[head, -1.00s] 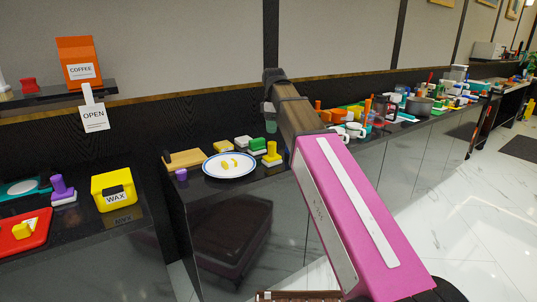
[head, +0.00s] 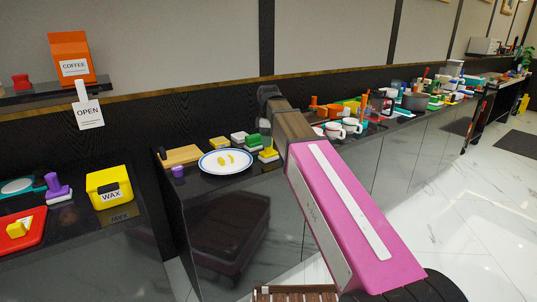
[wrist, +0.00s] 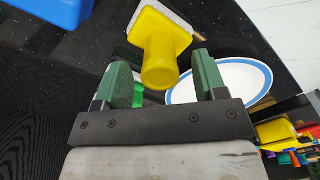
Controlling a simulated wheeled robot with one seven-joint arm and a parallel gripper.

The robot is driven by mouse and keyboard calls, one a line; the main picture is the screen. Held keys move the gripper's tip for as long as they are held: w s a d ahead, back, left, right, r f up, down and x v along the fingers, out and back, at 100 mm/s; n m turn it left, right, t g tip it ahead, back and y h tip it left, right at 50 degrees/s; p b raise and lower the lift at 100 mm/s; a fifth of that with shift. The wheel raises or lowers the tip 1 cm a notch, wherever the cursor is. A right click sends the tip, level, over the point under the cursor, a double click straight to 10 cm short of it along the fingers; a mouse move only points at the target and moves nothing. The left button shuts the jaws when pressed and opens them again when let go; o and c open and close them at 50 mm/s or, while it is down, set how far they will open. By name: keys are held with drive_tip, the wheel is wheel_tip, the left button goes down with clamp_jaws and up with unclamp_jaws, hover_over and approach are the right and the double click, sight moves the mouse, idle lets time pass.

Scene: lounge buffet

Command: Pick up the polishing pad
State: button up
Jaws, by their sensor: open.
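A polishing pad with a yellow handle and a pale flat pad (head: 268,152) stands on the dark counter just right of a plate. In the wrist view the yellow pad (wrist: 160,38) lies ahead of my gripper, its round handle end pointing toward me. My gripper (wrist: 163,80) is open, with green fingers on either side of the handle's end; I cannot tell whether they touch it. In the head view my arm reaches over the counter near the pad, and the gripper is hidden. A similar purple-handled pad (head: 57,188) stands on the left counter.
A blue-rimmed white plate (head: 225,168) with yellow pieces sits beside the pad; its rim also shows close to the right finger in the wrist view (wrist: 262,72). A green-topped block (head: 254,141) is close behind. A yellow wax box (head: 109,187) is left. White mugs (head: 351,126) stand right.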

wheel_tip(320, 180, down, 2)
drive_tip(key=shift+f, duration=0.1)
drive_tip(key=c, duration=1)
drive_tip(key=shift+r, duration=0.8)
wheel_tip(320, 180, up, 3)
drive_tip(key=shift+w+f, duration=0.1)
drive_tip(key=shift+f, duration=0.05)
drive_tip(key=s+a+r, duration=0.2)
drive_tip(key=s, duration=0.1)
drive_tip(key=s+a+r, duration=0.2)
drive_tip(key=s+a, duration=0.1)
drive_tip(key=s+a+r, duration=0.2)
drive_tip(key=s, duration=0.1)
drive_tip(key=shift+a+r, duration=0.25)
drive_tip(key=shift+r, duration=0.15)
